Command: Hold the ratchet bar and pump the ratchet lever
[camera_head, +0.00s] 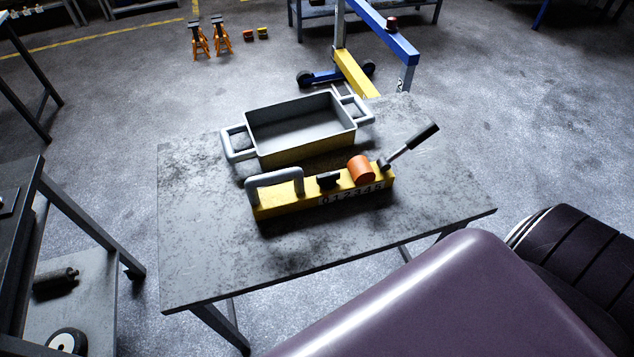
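The ratchet bar (285,205) is a long yellow bar lying on the grey table. A grey U-shaped handle (274,181) stands on its left end. A black piece (327,180) and an orange cylinder (360,169) sit on top of it, and a number scale (352,194) runs along its front side. The ratchet lever (411,146) rises from the bar's right end, tilted up to the right, with a black grip at its tip. Neither of my grippers is in view, and nothing touches the bar's handle or the lever.
A tray with two grey side handles (305,147) stands just behind the bar on the table (215,255). The table's left and front are bare. A large purple-grey surface (450,305) covers the lower right. A dark workbench (18,215) stands left; orange stands (200,40) stand on the floor behind.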

